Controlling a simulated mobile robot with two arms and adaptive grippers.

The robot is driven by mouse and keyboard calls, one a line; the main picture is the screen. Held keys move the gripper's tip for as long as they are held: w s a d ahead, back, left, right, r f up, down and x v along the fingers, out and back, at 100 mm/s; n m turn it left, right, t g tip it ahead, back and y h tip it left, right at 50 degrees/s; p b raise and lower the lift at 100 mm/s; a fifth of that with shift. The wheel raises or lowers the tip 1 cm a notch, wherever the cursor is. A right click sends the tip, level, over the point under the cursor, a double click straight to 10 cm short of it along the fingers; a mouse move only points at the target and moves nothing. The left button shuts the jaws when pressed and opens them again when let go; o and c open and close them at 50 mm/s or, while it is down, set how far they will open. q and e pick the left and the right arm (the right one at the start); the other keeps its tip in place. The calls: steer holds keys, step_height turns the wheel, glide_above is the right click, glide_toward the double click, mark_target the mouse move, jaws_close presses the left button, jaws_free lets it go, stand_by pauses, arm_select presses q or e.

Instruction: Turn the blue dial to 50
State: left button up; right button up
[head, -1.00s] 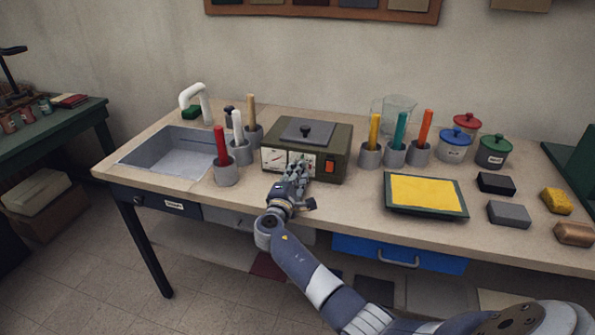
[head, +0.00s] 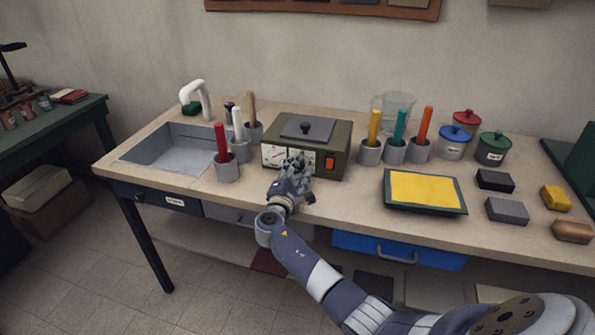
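An olive-green box device (head: 338,142) stands on the bench. Its front panel has a white gauge (head: 272,155) at the left and a red switch (head: 329,163) at the right. No blue dial can be made out; my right gripper covers part of the panel's middle. My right gripper (head: 296,166) is right at the front panel, between gauge and switch. Its fingertips overlap the panel, and I cannot tell whether they touch or hold anything. My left gripper is not in view.
Pots with coloured sticks stand left of the box, the nearest with a red stick (head: 221,140), and more (head: 396,153) stand to its right. A sink (head: 170,152) is at the left. A yellow-filled tray (head: 463,206) lies at the right. Bench front is clear between.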

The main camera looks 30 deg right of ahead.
steer(key=shift+s+a, duration=0.1)
steer(key=v, duration=1.1)
steer(key=shift+s+a, duration=0.3)
